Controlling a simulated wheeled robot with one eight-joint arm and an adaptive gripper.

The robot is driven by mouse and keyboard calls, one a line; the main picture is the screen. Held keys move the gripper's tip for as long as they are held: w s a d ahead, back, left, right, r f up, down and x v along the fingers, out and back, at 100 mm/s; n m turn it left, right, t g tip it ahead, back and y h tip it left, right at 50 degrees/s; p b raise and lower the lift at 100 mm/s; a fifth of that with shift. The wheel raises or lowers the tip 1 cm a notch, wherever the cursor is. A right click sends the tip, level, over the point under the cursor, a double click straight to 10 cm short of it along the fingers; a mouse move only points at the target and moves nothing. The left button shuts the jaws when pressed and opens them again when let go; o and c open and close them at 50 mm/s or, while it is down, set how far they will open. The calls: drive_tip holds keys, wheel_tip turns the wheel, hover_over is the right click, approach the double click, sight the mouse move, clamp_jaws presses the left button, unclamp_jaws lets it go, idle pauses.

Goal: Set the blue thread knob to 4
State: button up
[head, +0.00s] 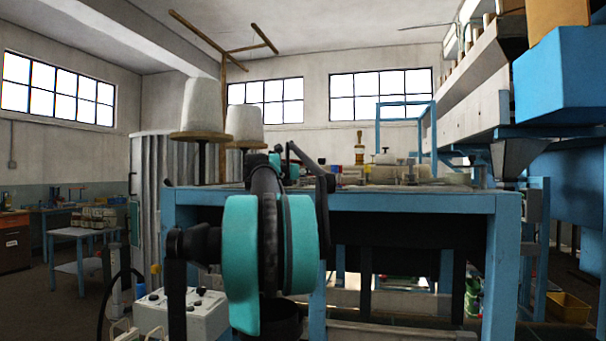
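I cannot make out a blue thread knob in the head view. A white control box (181,313) with several small dark knobs on top stands at the lower left, partly behind my arm. My teal and black arm fills the lower middle and reaches toward the blue-framed table. My gripper (287,160) seems to be at the arm's far end, near the table top, small and mostly hidden by my own links. Whether it is open or shut does not show.
The blue-framed table (420,201) spans the middle, with small fittings along its top. Two large white thread cones (200,105) stand at its left. Blue machinery (572,80) overhangs the right. A small side table (80,234) is at the left; open floor lies around it.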

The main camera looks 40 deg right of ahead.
drive_tip(key=shift+c, duration=0.6)
clamp_jaws()
drive_tip(key=shift+s+n+t+y, duration=0.15)
drive_tip(key=shift+n+t+y, duration=0.15)
drive_tip(key=shift+n+t, duration=0.2)
drive_tip(key=n+t+y, duration=0.2)
drive_tip(key=shift+d+t, duration=0.1)
drive_tip(key=shift+t, duration=0.3)
drive_tip(key=n+t+y, duration=0.3)
drive_tip(key=y, duration=0.1)
drive_tip(key=shift+n+t, duration=0.3)
drive_tip(key=shift+n+t+y, duration=0.55)
drive_tip(key=shift+n+y, duration=0.55)
drive_tip(key=shift+y, duration=0.6)
drive_tip(key=shift+n+t+y, duration=0.55)
drive_tip(key=shift+n+y, duration=0.55)
drive_tip(key=shift+y, duration=0.6)
